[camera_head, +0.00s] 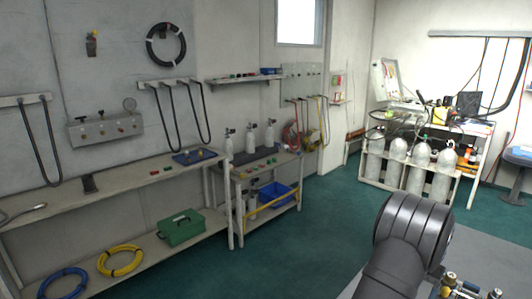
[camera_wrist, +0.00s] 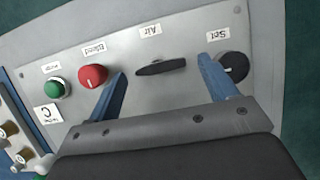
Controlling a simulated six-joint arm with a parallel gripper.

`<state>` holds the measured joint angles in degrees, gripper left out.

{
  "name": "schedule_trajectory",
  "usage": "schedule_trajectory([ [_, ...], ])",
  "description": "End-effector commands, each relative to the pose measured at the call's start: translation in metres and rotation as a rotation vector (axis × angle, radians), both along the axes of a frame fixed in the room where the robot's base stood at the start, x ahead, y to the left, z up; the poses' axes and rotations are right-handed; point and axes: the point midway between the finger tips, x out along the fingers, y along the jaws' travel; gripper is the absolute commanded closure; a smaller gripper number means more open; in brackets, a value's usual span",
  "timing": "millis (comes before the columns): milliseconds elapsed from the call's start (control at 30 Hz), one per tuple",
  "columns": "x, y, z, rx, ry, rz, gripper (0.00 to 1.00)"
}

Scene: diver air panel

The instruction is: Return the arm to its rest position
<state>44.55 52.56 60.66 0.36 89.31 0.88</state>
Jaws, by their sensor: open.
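My gripper (camera_wrist: 163,68) shows only in the wrist view, with two blue fingers apart, facing a light grey panel (camera_wrist: 200,25). A black lever handle labelled Air (camera_wrist: 160,67) lies across the panel between the fingertips. I cannot tell how far the fingers are from it. A red knob labelled Bleed (camera_wrist: 92,76) is just left of the left finger. A black knob labelled Set (camera_wrist: 233,66) is by the right fingertip. A green button (camera_wrist: 57,88) is at the left. The labels appear upside down. In the head view my dark arm rises at the lower right; my gripper is out of frame.
Brass fittings (camera_head: 460,288) are beside my arm at the lower right. A long shelf bench (camera_head: 120,180) with hoses and a green box (camera_head: 181,228) lines the left wall. Grey cylinders (camera_head: 416,168) stand at the back right. Green floor (camera_head: 300,245) in the middle is clear.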

Motion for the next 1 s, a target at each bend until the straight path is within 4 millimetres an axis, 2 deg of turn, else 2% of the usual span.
schedule_trajectory([
  [167, 0.007, -0.007, 0.022, -0.003, -0.003, -0.007, 0.22],
  [500, 0.024, -0.025, 0.081, -0.003, -0.003, -0.007, 0.22],
  [733, 0.032, -0.033, 0.109, -0.002, -0.002, -0.007, 0.22],
  [1000, 0.02, -0.021, 0.07, 0.002, 0.001, -0.007, 0.22],
])
